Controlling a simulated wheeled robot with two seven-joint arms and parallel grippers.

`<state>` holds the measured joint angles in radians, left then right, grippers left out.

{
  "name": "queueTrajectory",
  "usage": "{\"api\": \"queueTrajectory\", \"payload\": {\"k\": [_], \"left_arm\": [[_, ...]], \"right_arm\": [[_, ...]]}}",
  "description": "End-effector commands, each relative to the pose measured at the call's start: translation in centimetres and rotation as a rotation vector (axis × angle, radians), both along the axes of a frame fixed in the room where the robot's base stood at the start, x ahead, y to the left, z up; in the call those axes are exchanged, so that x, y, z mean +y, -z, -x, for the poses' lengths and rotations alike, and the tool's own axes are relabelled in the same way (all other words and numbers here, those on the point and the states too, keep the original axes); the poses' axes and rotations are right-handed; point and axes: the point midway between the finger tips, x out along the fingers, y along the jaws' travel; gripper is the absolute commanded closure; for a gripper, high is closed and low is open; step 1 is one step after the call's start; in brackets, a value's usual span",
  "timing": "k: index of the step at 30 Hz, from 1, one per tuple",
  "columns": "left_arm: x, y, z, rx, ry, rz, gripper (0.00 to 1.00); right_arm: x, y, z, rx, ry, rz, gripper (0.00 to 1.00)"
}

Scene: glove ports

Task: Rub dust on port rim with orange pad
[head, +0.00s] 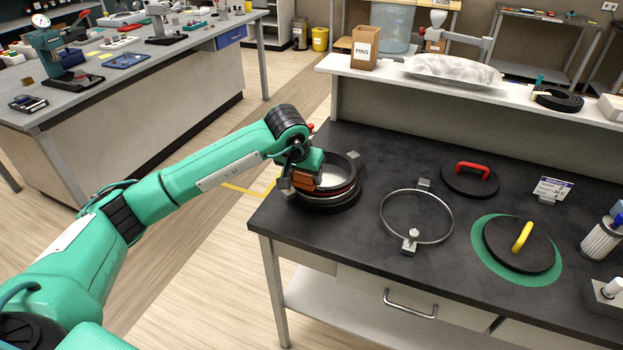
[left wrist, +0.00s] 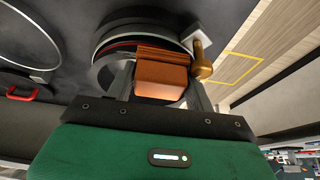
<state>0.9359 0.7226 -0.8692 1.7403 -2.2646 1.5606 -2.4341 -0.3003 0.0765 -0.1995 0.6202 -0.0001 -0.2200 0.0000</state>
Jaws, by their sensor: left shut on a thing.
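The orange pad (left wrist: 163,77) is held between the fingers of my left gripper (left wrist: 160,88), which is shut on it. In the head view my left gripper (head: 301,181) is at the left side of the round port (head: 330,198), whose dark raised rim stands on the black bench. The pad (head: 306,180) is at the port's rim; whether it touches cannot be told. The gripper hides part of the rim, and no dust can be made out. My right gripper is not in view.
A metal clamp ring (head: 383,214) lies right of the port. A raised shelf (head: 395,75) runs along the back.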

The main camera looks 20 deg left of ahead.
Motion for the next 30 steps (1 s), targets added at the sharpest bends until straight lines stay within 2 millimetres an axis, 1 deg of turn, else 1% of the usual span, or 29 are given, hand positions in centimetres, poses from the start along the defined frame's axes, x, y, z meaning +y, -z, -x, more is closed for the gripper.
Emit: {"api": "queueTrajectory", "payload": {"k": [1, 3, 8, 11, 17, 27, 30], "left_arm": [[1.2, 0.6, 0.1, 0.011, -0.013, -0.013, 0.65], [1.8, 0.6, 0.1, 0.013, -0.014, -0.014, 0.65], [2.5, 0.6, 0.1, 0.014, -0.016, -0.016, 0.65], [2.4, 0.6, 0.1, 0.015, -0.018, -0.017, 0.64], [1.5, 0.6, 0.2, 0.017, -0.016, -0.017, 0.64], [-1.8, 0.6, 0.4, 0.021, -0.011, -0.014, 0.64], [-2.3, 0.6, 0.4, 0.021, -0.010, -0.012, 0.64]], "right_arm": [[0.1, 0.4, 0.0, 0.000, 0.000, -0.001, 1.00], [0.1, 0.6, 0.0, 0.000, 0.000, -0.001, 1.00], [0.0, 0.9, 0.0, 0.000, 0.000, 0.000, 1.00], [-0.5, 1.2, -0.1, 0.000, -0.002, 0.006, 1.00], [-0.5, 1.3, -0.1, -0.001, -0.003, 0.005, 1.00], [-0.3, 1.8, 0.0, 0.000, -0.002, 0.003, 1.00], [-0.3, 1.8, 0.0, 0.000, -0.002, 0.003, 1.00]]}}
